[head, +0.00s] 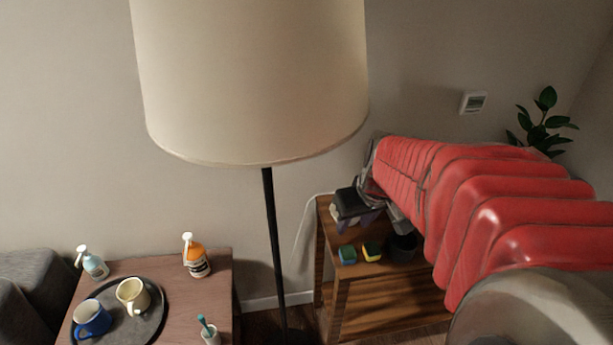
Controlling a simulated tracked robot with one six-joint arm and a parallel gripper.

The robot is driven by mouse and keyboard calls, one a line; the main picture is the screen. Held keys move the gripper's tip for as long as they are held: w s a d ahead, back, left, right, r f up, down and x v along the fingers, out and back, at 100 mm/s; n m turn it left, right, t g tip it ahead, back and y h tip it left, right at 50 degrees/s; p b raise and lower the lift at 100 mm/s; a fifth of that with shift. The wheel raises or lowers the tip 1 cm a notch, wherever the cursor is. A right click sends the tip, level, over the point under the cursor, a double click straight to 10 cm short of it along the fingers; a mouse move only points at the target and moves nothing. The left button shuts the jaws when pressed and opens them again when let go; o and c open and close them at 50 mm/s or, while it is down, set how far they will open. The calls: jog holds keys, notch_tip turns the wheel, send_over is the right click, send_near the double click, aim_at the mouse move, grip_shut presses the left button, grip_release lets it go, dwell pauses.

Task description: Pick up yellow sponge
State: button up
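The yellow sponge (371,251) lies on top of the wooden shelf unit, near its front edge. It has a darker side and sits just right of a teal sponge (347,255). My red-sleeved arm comes in from the right, over the shelf unit. My gripper (366,208) is at the arm's far end, above and behind the sponges in the picture. It looks dark and grey, and its fingers are hard to make out. I cannot tell whether it is open or shut. The yellow sponge shows clear of the gripper.
A dark cup (403,248) stands right of the yellow sponge on the wooden shelf unit (385,290). A floor lamp (250,80) stands to the left. A table (215,290) holds a tray, mugs and bottles. A plant (540,125) is behind my arm.

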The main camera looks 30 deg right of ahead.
jog(key=s+d+f+m, duration=0.1)
jog(key=d+f, duration=0.4)
jog(key=d, duration=0.4)
jog(key=shift+s+d+f+g, duration=0.15)
jog(key=shift+d+f+g, duration=0.15)
jog(key=shift+g, duration=0.1)
jog(key=shift+f, duration=0.1)
send_over(372, 248)
jog(key=s, duration=0.2)
jog(key=shift+a+f, duration=0.15)
jog(key=shift+f, duration=3.85)
jog(key=shift+f, duration=0.1)
jog(key=shift+x, duration=2.55)
jog(key=shift+w, duration=0.1)
jog(key=c, duration=0.7)
